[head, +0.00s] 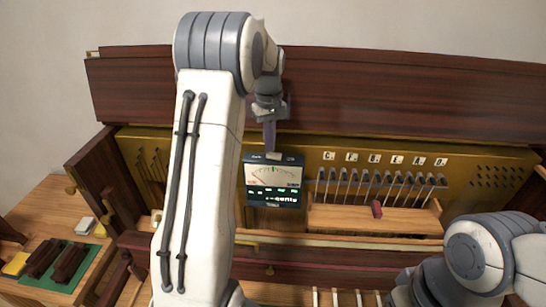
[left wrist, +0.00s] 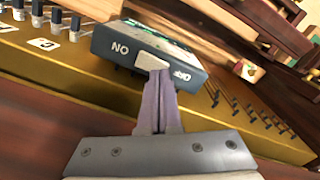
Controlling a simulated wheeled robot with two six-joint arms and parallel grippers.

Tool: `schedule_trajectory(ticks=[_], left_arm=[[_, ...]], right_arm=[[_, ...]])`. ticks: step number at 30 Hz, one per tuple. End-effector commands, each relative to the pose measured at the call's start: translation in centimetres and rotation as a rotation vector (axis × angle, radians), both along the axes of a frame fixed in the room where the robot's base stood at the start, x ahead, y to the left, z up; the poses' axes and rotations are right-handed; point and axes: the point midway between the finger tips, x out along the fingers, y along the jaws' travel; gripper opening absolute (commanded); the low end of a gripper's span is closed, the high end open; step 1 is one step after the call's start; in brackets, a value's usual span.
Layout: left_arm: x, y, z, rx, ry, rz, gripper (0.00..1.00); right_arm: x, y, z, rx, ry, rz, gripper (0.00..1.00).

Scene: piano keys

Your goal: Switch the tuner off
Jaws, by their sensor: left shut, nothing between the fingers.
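The tuner (head: 272,197) is a dark box with a lit dial and green readouts, standing against the brass panel. Its top edge carries a pale switch (head: 273,156) between two small labels. In the left wrist view the tuner (left wrist: 120,50) appears upside down, with the pale switch (left wrist: 152,61) between ON and OFF. My left gripper (head: 270,150) is shut and empty, pointing down at the switch. In the left wrist view its fingertips (left wrist: 160,74) are at the switch's near edge; whether they touch cannot be told. My right gripper is not in view.
A green mat (head: 58,268) with dark blocks lies at the lower left. My right arm is at the lower right.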

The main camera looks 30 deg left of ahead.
Motion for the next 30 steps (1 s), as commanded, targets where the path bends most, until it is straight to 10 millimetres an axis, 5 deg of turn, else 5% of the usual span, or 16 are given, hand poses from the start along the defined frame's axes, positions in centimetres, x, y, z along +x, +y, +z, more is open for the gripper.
schedule_trajectory(ticks=[30], left_arm=[[0.0, 0.0, -1.5, 0.000, 0.001, 0.000, 0.00]], right_arm=[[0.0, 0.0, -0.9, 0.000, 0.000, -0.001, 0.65]])
